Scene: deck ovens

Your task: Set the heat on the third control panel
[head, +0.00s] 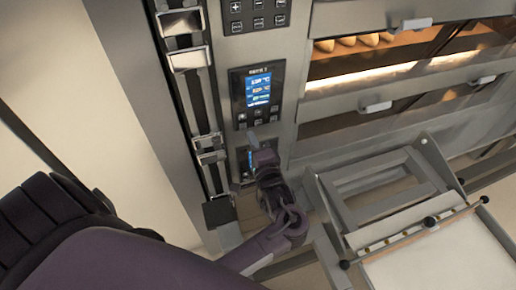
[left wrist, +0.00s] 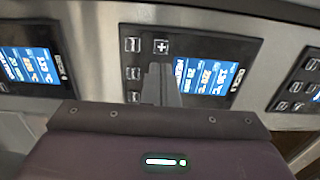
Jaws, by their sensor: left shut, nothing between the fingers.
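The third control panel (head: 244,165) is on the oven's front column in the head view, with a lit blue screen, mostly hidden behind my left gripper (head: 252,142). In the left wrist view, turned on its side, it is the middle panel (left wrist: 238,52), with a blue screen and dark buttons. My left gripper (left wrist: 160,68) is shut and empty, its fingertips in front of the button area beside the screen. A plus button (left wrist: 161,46) shows just past the tips. The fingers hide other buttons, and I cannot tell whether they touch the panel. My right gripper is out of view.
Another control panel (head: 257,95) with a lit screen is above; a top panel (head: 254,12) is cut off. A further panel (left wrist: 32,62) shows at left in the wrist view. Oven doors with handles (head: 376,107) and a wheeled loader frame (head: 375,185) stand right. A metal rail (head: 196,95) runs left.

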